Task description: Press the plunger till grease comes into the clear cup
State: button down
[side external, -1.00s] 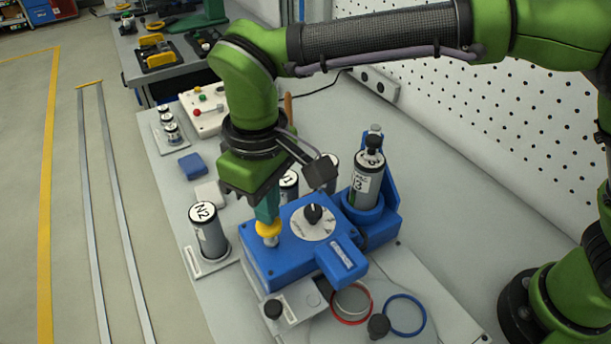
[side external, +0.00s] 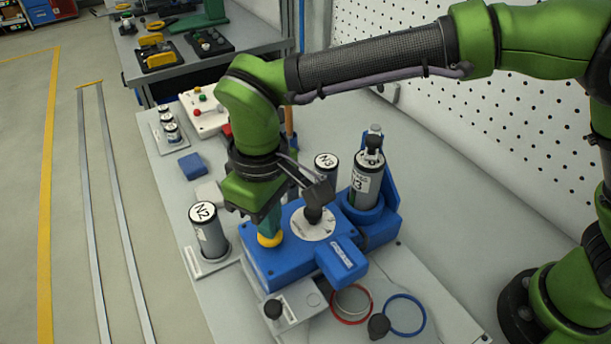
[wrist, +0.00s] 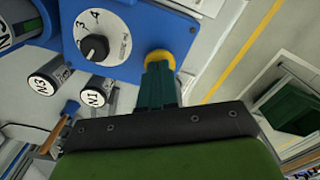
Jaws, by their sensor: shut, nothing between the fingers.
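The yellow plunger cap (side external: 270,240) sits low at the left end of the blue pump housing (side external: 272,270), with no shaft showing beneath it. My gripper (side external: 269,229) is shut and empty, pointing down with its teal fingertips on the cap. The wrist view shows the fingertips (wrist: 160,70) against the yellow cap (wrist: 160,58), partly covering it. A labelled cartridge (side external: 366,184) stands upright in a blue holder behind the housing. I cannot make out a clear cup or any grease in either view.
A dial with a black knob (side external: 314,214) is on the housing, close to my wrist. Canister N2 (side external: 209,239) stands left, and canister N3 (side external: 327,173) stands behind. Red (side external: 368,311) and blue (side external: 424,315) rings lie in front. The bench at the back right is clear.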

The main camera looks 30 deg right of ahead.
jog(key=shift+r, duration=3.5)
